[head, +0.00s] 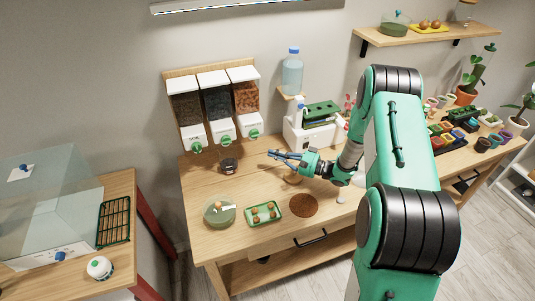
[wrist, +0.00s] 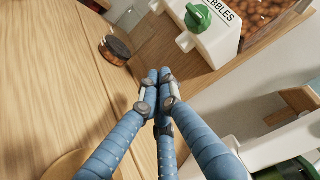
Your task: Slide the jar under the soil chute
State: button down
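A small dark jar (head: 228,166) stands upright on the wooden table, in front of the middle bin of a wall dispenser (head: 217,78). It shows at the upper left in the wrist view (wrist: 115,50), apart from my fingers. The dispenser has three bins with green knobs; the right one (head: 245,97) holds orange-brown pebbles, the other two hold darker material. My gripper (head: 271,154) is right of the jar, low over the table. In the wrist view its blue fingers (wrist: 160,74) meet at the tips with nothing between them.
A white machine (head: 309,130) and a water bottle (head: 292,72) stand behind my gripper. The table between jar and fingers is clear.

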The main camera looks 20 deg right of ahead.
jog(key=b, duration=0.2)
send_near(233, 146)
jog(key=w, duration=0.4)
jog(key=shift+s+a+f, duration=0.15)
jog(key=shift+a, duration=0.5)
jog(key=shift+s+a+f, duration=0.1)
jog(key=shift+a+f, duration=0.05)
jog(key=shift+a, duration=0.5)
jog(key=shift+a, duration=0.1)
jog(key=a+p, duration=0.3)
jog(key=a, duration=0.8)
jog(key=shift+s+a, duration=0.15)
jog(key=shift+a, duration=0.25)
